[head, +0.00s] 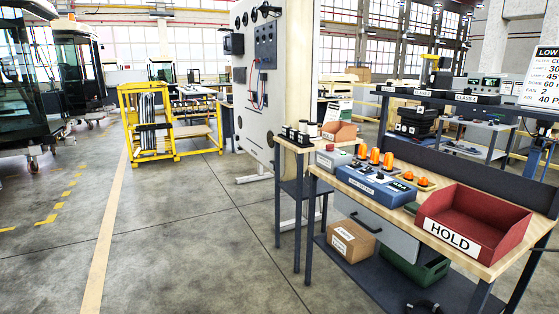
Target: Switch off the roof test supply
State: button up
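A blue box (378,188) with a dark top panel and a white front label stands on the wooden-topped bench (409,222) at the right. Its label is too small to read surely, so I cannot tell if it is the roof test supply. A smaller grey box (329,158) with a red button on top sits at the bench's left end. Any switch and its position are too small to make out. My gripper is not in view.
A red HOLD bin (472,226) sits at the bench's right. Below are a cardboard box (351,241) and a green crate (414,268). A large upright panel (257,85) stands behind. The grey floor (190,245) at left is clear.

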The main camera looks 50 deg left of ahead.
aim_at(330, 148)
jog(key=u, duration=1.3)
jog(key=i+j, duration=0.2)
jog(key=i, duration=0.35)
jog(key=i+j, duration=0.2)
jog(key=i, duration=0.3)
jog(key=i+j, duration=0.2)
jog(key=i, duration=0.35)
jog(key=i+j, duration=0.2)
jog(key=i, duration=0.3)
jog(key=i+j, duration=0.2)
jog(key=i, duration=0.35)
jog(key=i+j, duration=0.2)
jog(key=i, duration=0.3)
jog(key=l+z, duration=0.05)
